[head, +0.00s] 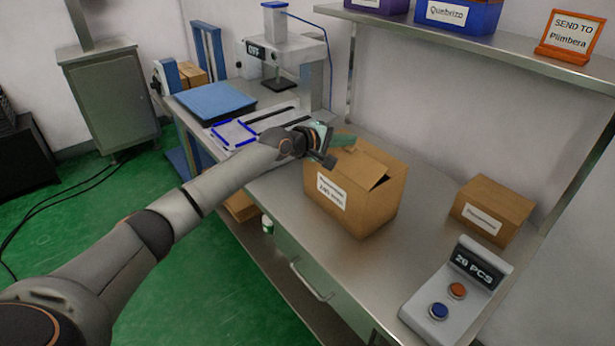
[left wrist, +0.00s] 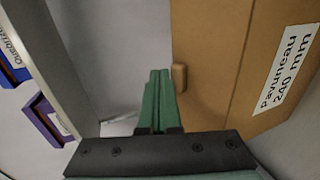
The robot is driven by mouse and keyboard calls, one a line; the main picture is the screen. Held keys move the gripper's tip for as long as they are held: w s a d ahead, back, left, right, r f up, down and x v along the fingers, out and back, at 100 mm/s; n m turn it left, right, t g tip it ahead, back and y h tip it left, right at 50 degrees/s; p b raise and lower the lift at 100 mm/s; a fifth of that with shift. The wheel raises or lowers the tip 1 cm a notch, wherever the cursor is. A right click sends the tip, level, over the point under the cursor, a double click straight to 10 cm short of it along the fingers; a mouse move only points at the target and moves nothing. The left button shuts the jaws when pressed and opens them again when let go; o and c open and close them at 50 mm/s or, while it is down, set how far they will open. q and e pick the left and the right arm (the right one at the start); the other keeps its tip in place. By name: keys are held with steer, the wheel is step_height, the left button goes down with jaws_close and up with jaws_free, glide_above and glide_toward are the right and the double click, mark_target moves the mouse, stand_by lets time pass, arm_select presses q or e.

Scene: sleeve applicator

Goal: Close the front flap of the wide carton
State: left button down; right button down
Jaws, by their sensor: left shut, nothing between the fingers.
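The wide carton (head: 375,213) is a brown box on the steel bench, with a white label on its front-left face. Its top is partly covered by flaps (head: 362,163), and a dark gap shows at the right of them. In the left wrist view the labelled carton (left wrist: 215,85) fills the right side. My left gripper (head: 342,141) is at the carton's far left top edge; its green fingers (left wrist: 157,100) are shut and empty. A small brown tab (left wrist: 180,77) shows just right of the fingertips; I cannot tell whether they touch. My right gripper is not in view.
A smaller closed carton (head: 492,209) stands right of the wide one. A counter box (head: 458,290) with two buttons is at the bench's front right. A press (head: 290,55) and blue pad (head: 215,101) are at the back left. A shelf (head: 480,47) hangs above.

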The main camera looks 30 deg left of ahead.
arm_select(q)
steer(key=shift+w+d+f+g, duration=0.1)
steer(key=shift+w+f+g, duration=0.1)
steer(key=shift+g, duration=0.1)
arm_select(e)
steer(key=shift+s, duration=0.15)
arm_select(q)
steer(key=shift+w+f, duration=0.2)
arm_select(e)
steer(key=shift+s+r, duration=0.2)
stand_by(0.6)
arm_select(q)
steer(key=shift+r+p, duration=0.15)
steer(key=shift+p, duration=0.2)
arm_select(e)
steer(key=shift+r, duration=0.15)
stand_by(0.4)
